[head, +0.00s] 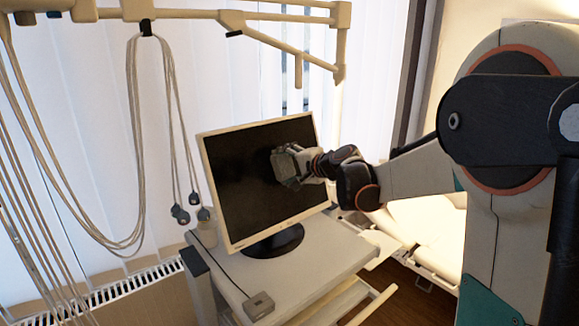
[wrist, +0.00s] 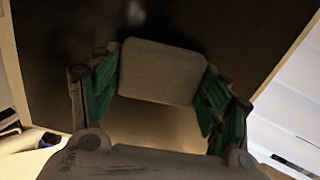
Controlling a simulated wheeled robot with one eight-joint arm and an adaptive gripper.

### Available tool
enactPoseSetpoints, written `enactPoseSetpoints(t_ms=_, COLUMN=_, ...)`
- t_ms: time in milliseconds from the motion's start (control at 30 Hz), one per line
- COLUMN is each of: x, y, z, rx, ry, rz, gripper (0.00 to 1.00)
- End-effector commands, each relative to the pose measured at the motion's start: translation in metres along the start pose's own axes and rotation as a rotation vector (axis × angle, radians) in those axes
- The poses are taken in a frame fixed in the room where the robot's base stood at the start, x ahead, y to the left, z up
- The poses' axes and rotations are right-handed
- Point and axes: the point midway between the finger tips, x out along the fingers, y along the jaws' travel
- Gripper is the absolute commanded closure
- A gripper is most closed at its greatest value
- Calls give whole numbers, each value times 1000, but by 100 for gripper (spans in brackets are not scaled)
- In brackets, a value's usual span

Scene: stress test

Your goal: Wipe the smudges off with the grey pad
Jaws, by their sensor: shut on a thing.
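The monitor (head: 236,190) stands on the cart with a dark screen and a pale frame. Its screen (wrist: 50,60) fills most of the wrist view. My gripper (head: 285,165) is in front of the screen, right of its middle. In the wrist view my gripper (wrist: 155,90) is shut on the grey pad (wrist: 160,72), with a green-lined finger on each side. The pad lies close to the screen; I cannot tell whether it touches. A faint pale smudge (wrist: 135,13) shows on the screen just above the pad. In the head view no smudges can be made out.
The monitor stands on a white cart (head: 300,265) with a small grey box (head: 258,305) near its front edge. Cables (head: 135,130) with dark ends hang from an overhead rail (head: 180,14) at the left. A pale bed (head: 435,235) is behind on the right.

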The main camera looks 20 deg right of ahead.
Motion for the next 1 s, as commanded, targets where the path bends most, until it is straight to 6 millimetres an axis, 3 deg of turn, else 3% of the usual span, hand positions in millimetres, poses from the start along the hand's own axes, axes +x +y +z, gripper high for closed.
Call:
enactPoseSetpoints(t_ms=200, x=2, y=-2, z=19, rx=-1, ry=-3, rz=0, gripper=49)
enactPoseSetpoints(t_ms=1000, x=0, y=-6, z=62, rx=0, ry=-2, rz=0, gripper=49)
